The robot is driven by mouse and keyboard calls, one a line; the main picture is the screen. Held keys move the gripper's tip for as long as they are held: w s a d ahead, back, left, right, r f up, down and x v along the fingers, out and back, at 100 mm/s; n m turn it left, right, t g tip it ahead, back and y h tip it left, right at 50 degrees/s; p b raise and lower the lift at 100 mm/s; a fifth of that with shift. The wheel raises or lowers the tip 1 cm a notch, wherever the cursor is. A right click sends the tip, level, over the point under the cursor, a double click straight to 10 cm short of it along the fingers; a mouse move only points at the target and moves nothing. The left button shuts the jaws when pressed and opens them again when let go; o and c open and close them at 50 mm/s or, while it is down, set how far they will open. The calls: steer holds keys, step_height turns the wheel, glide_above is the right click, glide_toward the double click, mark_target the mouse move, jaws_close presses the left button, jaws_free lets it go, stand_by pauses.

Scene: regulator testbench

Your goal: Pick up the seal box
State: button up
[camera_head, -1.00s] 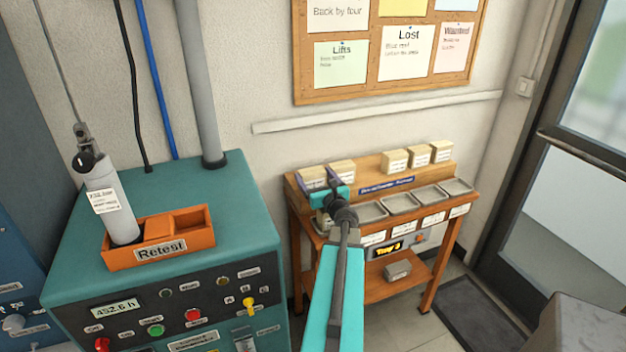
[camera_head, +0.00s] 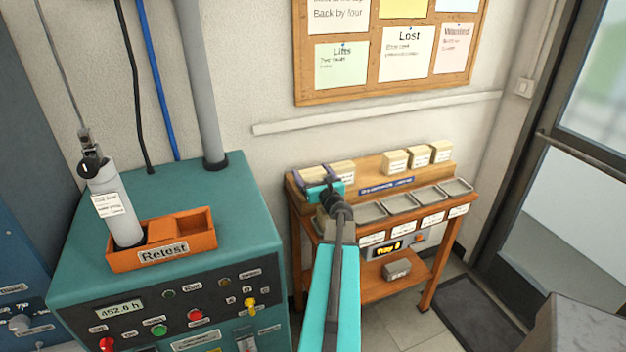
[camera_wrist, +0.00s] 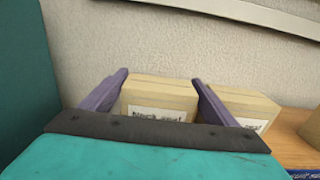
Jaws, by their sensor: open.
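A small cream box (camera_wrist: 160,96) stands at the left end of the row on the wooden bench's top shelf. Its label seems to end in "seal", partly blurred. My gripper (camera_wrist: 160,77) is open, with one purple finger on each side of this box. The right finger lies between it and a second cream box (camera_wrist: 242,105). Whether the fingers touch the box I cannot tell. In the head view my gripper (camera_head: 312,174) is over the left end of the shelf and hides much of the first box.
Several more cream boxes (camera_head: 418,156) stand farther right on the shelf. Metal trays (camera_head: 400,203) line the bench front. The wall is close behind the boxes. A teal test cabinet (camera_head: 235,215) with an orange Retest holder (camera_head: 195,245) and grey cylinder (camera_head: 117,208) stands at left.

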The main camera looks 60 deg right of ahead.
steer(key=shift+p+x, duration=0.55)
steer(key=shift+x, duration=0.9)
steer(key=c, duration=0.9)
steer(key=shift+r, duration=0.2)
steer(key=s+a+r+b, duration=0.1)
steer(key=s+a, duration=0.1)
steer(key=s, duration=0.2)
steer(key=s+a+r+b, duration=0.1)
steer(key=s+a+r, duration=0.1)
steer(key=s, duration=0.1)
steer(key=s+a+r+b, duration=0.1)
steer(key=s+a, duration=0.2)
steer(key=s, duration=0.1)
steer(key=shift+s+r+b, duration=0.3)
steer(key=p, duration=0.4)
steer(key=shift+s+a+r, duration=0.1)
steer(key=shift+s, duration=0.15)
steer(key=s+p, duration=0.1)
steer(key=p, duration=0.4)
steer(key=shift+a, duration=0.3)
